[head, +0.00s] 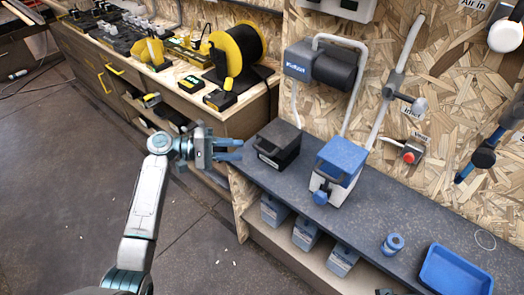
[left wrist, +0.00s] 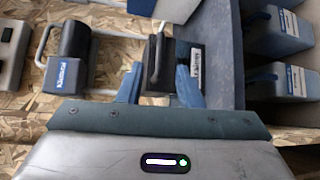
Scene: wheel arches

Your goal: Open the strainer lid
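A black box (head: 278,143) with a raised handle and a white label stands at the left end of the dark bench. It also shows in the left wrist view (left wrist: 185,48), with its handle (left wrist: 156,58) beyond the space between my fingers. A grey-white unit (head: 330,182) with a blue lid (head: 343,154) stands to its right; the lid looks down. I cannot tell which of the two is the strainer. My left gripper (head: 238,150) is open and empty, with its blue fingers pointing at the black box, a short way left of it.
A pump (head: 322,66) with pipes is on the chipboard wall above. A blue tray (head: 454,272) and a blue round can (head: 392,244) are on the bench at right. Blue-grey containers (head: 306,232) stand on the shelf below. A wooden workbench (head: 170,80) is at left.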

